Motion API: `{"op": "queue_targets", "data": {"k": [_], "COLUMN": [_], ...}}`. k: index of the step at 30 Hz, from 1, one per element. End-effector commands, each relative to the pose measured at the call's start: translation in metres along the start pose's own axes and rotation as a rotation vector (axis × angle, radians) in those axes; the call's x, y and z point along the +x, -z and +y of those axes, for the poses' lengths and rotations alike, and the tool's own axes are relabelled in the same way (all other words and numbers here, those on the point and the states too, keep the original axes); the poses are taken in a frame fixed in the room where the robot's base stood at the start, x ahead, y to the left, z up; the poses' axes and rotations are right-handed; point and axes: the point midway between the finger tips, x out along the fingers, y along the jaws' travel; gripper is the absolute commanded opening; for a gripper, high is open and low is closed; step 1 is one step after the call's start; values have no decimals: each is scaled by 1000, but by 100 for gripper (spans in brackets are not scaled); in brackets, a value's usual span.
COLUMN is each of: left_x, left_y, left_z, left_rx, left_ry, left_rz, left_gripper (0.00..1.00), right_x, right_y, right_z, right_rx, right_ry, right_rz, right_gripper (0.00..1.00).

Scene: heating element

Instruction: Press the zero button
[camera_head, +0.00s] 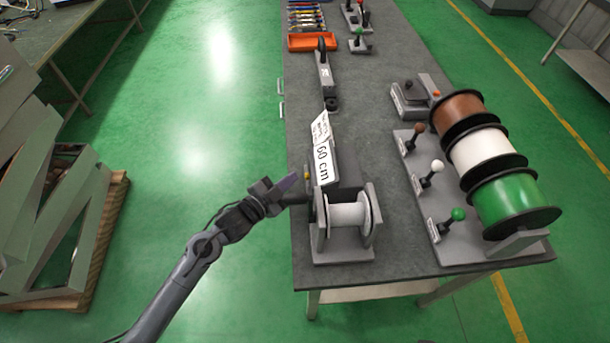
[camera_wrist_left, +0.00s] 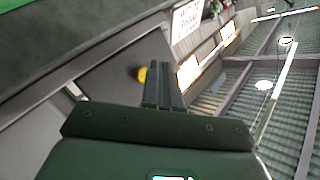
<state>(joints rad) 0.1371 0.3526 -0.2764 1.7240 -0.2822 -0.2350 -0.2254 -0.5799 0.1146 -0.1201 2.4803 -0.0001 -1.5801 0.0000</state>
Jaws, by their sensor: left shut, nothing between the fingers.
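A grey measuring device (camera_head: 345,170) with a "60 cm" sign (camera_head: 323,163) stands at the table's left edge. A small yellow button (camera_head: 307,175) shows on its left side; no label on it is readable. In the left wrist view the yellow button (camera_wrist_left: 142,75) is just left of the fingers. My left gripper (camera_head: 291,183) is shut and empty, pointing at the device's left side near the button. In the left wrist view its fingers (camera_wrist_left: 165,90) are together; I cannot tell whether they touch anything. My right gripper is not in view.
A white spool (camera_head: 348,215) on a grey stand is right beside the gripper. Brown, white and green spools (camera_head: 515,198) with levers (camera_head: 431,172) stand at the right. An orange tray (camera_head: 312,42) lies at the far end. Green floor is open left of the table.

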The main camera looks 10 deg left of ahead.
Motion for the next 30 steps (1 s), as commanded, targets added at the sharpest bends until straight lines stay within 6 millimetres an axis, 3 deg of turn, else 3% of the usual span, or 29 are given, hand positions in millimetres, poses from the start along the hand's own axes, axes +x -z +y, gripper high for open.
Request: {"op": "queue_targets", "data": {"k": [30], "left_x": [6], "left_y": [4], "left_z": [4], "left_rx": [0], "left_ry": [0], "left_rz": [0], "left_gripper": [0], "right_x": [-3], "right_y": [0], "right_z": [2], "right_rx": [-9], "right_ry": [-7], "right_rz": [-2], "right_gripper": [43]}}
